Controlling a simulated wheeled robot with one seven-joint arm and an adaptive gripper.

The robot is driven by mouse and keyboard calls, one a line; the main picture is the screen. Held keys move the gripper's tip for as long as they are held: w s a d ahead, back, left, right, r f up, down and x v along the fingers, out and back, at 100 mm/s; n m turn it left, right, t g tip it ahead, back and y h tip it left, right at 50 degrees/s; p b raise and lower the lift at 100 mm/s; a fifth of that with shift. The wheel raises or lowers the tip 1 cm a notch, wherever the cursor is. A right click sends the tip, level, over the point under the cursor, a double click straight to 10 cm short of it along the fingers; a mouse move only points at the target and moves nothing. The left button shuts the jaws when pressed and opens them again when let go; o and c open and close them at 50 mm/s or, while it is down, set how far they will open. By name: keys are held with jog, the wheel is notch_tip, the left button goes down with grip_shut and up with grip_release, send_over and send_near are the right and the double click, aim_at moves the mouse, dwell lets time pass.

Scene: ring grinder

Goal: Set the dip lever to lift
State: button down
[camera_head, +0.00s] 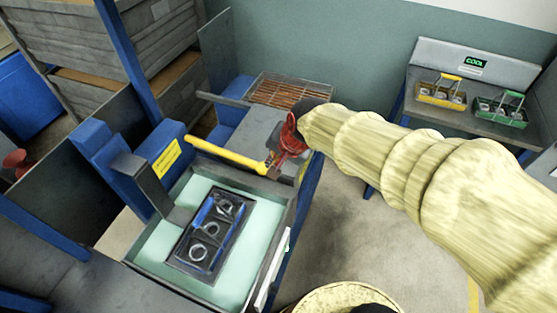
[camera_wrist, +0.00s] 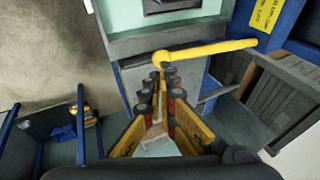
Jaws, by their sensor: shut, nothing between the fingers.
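The yellow dip lever (camera_head: 228,154) is a bar running from the blue machine housing across the back of the tank to its right corner. In the wrist view the lever (camera_wrist: 210,49) runs across the picture, with its bent end at the left. My gripper (camera_head: 272,163) is at that end in the head view. In the wrist view my gripper (camera_wrist: 168,70) has its fingertips together just below the bent end. It is shut and empty. Whether it touches the lever is unclear. The black ring rack (camera_head: 211,232) lies in the pale green bath.
The tank (camera_head: 277,188) has a grey rim close to my gripper. A yellow label (camera_head: 166,159) is on the blue housing. A brown-slatted tray (camera_head: 290,91) is behind. A side table holds yellow (camera_head: 441,94) and green (camera_head: 501,111) carriers under a COOL sign (camera_head: 474,63).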

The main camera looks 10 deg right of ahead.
jog(key=b, duration=0.4)
send_near(263, 166)
jog(key=shift+t, duration=0.4)
jog(key=x, duration=0.6)
jog(key=shift+s+a+f, duration=0.1)
jog(key=shift+s+f, duration=0.05)
jog(key=shift+f, duration=0.4)
notch_tip(263, 166, down, 4)
jog(key=shift+s+f+b, duration=0.15)
jog(key=shift+f+b, duration=0.05)
jog(key=shift+b, duration=0.65)
